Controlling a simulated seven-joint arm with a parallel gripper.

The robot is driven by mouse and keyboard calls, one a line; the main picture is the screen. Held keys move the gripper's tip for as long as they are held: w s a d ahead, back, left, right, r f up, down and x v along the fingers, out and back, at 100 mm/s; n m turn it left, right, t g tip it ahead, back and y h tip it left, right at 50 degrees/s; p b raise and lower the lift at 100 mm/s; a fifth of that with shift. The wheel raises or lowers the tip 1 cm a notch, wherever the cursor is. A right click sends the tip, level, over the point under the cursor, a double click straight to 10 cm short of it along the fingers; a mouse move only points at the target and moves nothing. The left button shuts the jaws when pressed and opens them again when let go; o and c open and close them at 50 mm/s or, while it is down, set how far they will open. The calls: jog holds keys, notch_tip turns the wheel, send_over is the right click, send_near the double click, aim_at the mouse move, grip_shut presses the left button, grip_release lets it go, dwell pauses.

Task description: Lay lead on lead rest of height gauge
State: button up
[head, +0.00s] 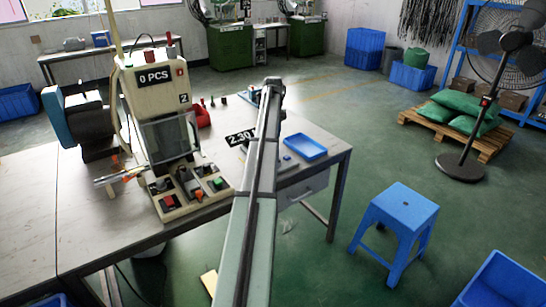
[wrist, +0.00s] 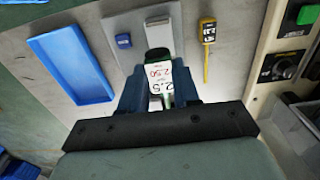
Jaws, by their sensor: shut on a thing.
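My gripper (wrist: 160,98) has its blue fingers shut on a dark-ended piece with a white tag printed 2.50 and 2.5, which appears to be the lead (wrist: 158,70). Most of it is hidden between the fingers. Beyond the fingers, a grey plate (wrist: 111,28) carries a pale strip (wrist: 158,25) and a small blue block (wrist: 123,40); this may be the height gauge, but I cannot make out its lead rest. A black display reading 2.30 (head: 240,137) shows beside my arm in the head view. My fingertips are hidden there.
A blue tray (wrist: 70,62) lies left of the plate and a yellow tool (wrist: 207,48) lies right of it. The moulding machine (head: 155,90), marked 0 PCS, stands left on the table (head: 30,200). A blue stool (head: 402,210) stands on the floor at right.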

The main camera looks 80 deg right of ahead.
notch_tip(320, 180, down, 9)
jog(key=shift+f, duration=0.1)
dwell(0.4)
jog(key=shift+f, duration=0.15)
jog(key=o, duration=1)
jog(key=shift+o, duration=0.2)
notch_tip(320, 180, up, 12)
jog(key=shift+r, duration=0.2)
